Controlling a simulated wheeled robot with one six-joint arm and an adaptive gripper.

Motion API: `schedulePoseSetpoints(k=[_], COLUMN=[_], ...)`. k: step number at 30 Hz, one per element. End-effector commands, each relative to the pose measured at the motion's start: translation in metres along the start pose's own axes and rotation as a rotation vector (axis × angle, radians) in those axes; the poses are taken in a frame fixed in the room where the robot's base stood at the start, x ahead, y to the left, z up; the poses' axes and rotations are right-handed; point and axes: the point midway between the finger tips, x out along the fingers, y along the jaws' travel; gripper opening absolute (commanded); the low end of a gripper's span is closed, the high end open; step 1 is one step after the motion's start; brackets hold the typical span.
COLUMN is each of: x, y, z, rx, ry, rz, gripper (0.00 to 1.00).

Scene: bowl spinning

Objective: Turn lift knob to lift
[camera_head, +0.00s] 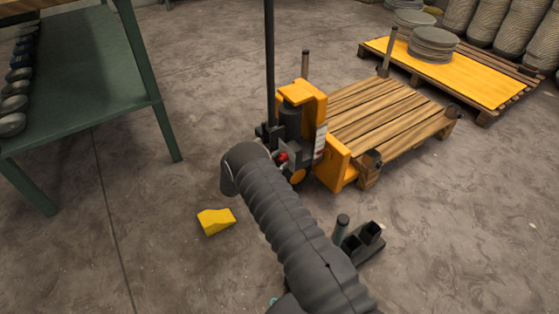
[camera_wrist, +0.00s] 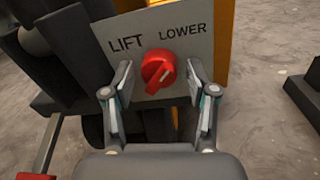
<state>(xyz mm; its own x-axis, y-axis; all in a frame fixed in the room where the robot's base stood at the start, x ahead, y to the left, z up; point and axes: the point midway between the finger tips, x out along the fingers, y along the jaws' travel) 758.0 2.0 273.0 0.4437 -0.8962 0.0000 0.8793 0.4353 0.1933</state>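The red lift knob (camera_wrist: 158,71) sits on a grey panel (camera_wrist: 184,22) marked LIFT on the left and LOWER on the right. A raised grip crosses the knob's face at a slant; I cannot tell which end is the pointer. My gripper (camera_wrist: 160,78) is open, with one finger on each side of the knob and a gap visible on both sides. The yellow pallet lifter (camera_head: 303,99) carries this panel; a small red part, likely the knob, shows on it (camera_head: 283,156) in the head view. My gripper is hidden behind my arm there.
A wooden pallet (camera_head: 385,112) lies on the lifter's forks. A yellow-topped pallet (camera_head: 480,75) with stacked plates stands at back right. A green table (camera_head: 85,80) is at left. A yellow block (camera_head: 216,221) lies on the floor. A dark tool holder (camera_head: 363,240) stands right of my arm.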

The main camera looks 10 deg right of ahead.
Motion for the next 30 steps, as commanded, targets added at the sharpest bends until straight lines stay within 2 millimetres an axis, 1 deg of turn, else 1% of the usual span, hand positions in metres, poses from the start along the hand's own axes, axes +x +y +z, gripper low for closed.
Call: schedulePoseSetpoints(k=[1, 2, 3, 5, 11, 17, 23, 30], x=[-0.0001, -0.0001, -0.0001, -0.0001, 0.0000, 0.0000, 0.0001, 0.0002], y=[0.0000, 0.0000, -0.0001, -0.0001, -0.0003, -0.0005, -0.0004, -0.0001], z=[0.0000, 0.0000, 0.0000, 0.0000, -0.0002, -0.0017, -0.0026, -0.0024], rx=[0.000, 0.000, 0.000, 0.000, -0.005, -0.053, -0.175, -0.391], ry=[0.000, 0.000, 0.000, 0.000, 0.000, 0.003, 0.011, 0.025], rz=[0.000, 0.000, 0.000, 0.000, -0.001, -0.002, -0.004, -0.007], gripper=[0.38, 0.30, 0.20, 0.05, 0.05, 0.05, 0.05, 0.05])
